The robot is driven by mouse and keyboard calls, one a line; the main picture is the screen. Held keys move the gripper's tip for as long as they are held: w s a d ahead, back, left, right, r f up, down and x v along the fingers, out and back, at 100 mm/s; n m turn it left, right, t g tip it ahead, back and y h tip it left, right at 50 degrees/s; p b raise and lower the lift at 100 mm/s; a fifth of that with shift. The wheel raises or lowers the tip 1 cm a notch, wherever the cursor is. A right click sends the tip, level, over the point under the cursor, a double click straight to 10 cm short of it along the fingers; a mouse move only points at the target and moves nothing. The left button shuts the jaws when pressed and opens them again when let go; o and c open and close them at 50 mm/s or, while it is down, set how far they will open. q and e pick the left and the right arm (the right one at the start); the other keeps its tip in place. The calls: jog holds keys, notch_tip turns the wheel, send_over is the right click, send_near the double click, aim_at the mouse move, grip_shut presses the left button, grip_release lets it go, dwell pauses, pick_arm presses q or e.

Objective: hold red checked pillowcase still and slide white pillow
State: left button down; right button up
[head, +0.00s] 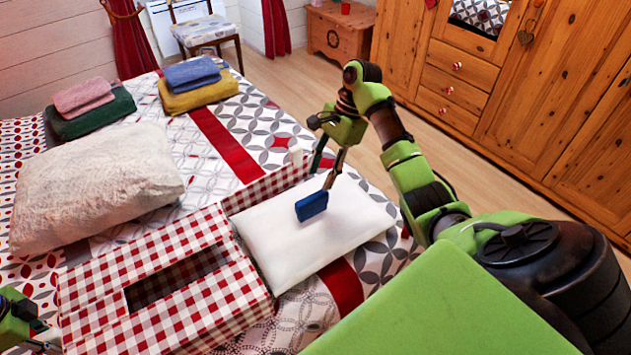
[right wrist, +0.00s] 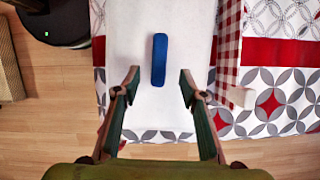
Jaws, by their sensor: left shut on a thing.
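The red checked pillowcase (head: 180,310) lies on the bed at the lower left, with a dark slot in its top and a checked strip along the pillow's far side. The white pillow (head: 290,240) lies flat at its right, its left end at the case's mouth. A blue block (head: 311,206) stands on the pillow; it also shows in the right wrist view (right wrist: 159,60). My right gripper (head: 323,180) is open above the pillow, with the block between and ahead of its fingers (right wrist: 158,82). My left gripper (head: 28,322), partly out of frame, is shut at the case's left edge; its fingertips are unclear.
A cream fluffy cushion (head: 95,185) lies behind the case. Folded towels, green and pink (head: 92,112) and yellow and blue (head: 197,88), lie farther back. A white block (head: 296,155) ends the checked strip. A wooden wardrobe (head: 520,90) stands at right, with open floor before it.

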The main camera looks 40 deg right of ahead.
jog(key=shift+v, duration=1.95)
pick_arm(q)
jog(key=c, duration=1.8)
grip_release()
jog(key=shift+o, duration=0.2)
jog(key=shift+r, duration=0.1)
notch_tip(320, 180, up, 12)
jog(key=shift+f, duration=0.1)
pick_arm(e)
jog(key=shift+r, duration=0.1)
